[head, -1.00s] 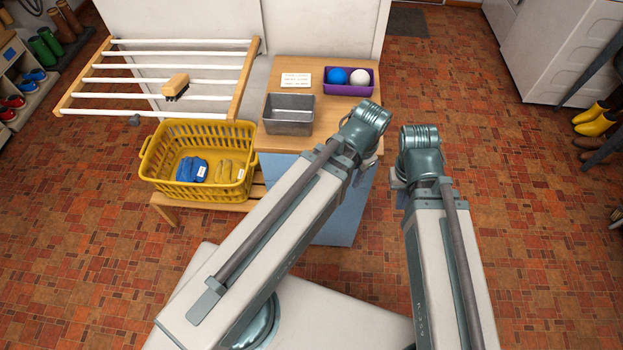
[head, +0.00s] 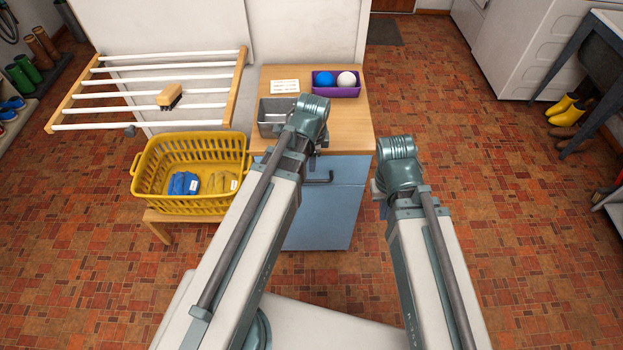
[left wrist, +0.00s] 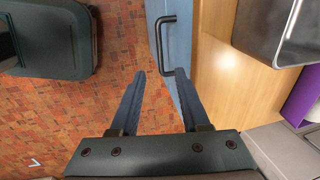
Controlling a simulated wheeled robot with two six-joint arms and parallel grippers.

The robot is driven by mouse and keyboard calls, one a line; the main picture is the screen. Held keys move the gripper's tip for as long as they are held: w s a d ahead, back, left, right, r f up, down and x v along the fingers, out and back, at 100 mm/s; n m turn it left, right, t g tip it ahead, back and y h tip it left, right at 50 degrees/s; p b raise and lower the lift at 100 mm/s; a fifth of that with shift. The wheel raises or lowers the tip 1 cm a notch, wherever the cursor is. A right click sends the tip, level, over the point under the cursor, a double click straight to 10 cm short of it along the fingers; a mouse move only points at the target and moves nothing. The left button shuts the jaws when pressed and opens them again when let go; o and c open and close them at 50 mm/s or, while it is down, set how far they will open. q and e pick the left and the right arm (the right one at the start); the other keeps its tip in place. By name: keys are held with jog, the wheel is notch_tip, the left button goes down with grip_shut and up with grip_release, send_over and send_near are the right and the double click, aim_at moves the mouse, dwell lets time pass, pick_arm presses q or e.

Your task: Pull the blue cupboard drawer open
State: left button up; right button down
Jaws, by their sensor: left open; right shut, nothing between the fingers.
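The blue cupboard (head: 335,222) stands in the middle under a wooden top. Its blue drawer front (head: 350,171) looks flush under the top and bears a dark bar handle (head: 322,181). In the left wrist view the handle (left wrist: 159,45) stands out from the blue front (left wrist: 179,28). My left gripper (left wrist: 160,75) is open; the handle's near end shows between its fingertips, but I cannot tell whether they reach around it. In the head view my left wrist hides these fingers. My right gripper (head: 382,208) is shut and empty, right of the cupboard, mostly hidden by its wrist.
A metal tin (head: 272,112), a white card (head: 285,86) and a purple box (head: 346,92) with two balls are on the wooden top (head: 350,120). A yellow basket (head: 190,205) and a drying rack (head: 240,90) stand left.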

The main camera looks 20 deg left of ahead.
aim_at(312, 182)
pick_arm(q)
jog(key=f+b, duration=0.4)
jog(key=w+f+b, duration=0.1)
jog(key=f+b, duration=0.3)
jog(key=w+f+b, duration=0.1)
jog(key=f+b, duration=0.3)
jog(key=shift+w+a+f, duration=0.15)
jog(key=shift+a+f, duration=0.2)
jog(key=shift+f, duration=0.05)
jog(key=shift+r, duration=0.1)
jog(key=shift+c, duration=0.2)
grip_shut()
dwell(0.7)
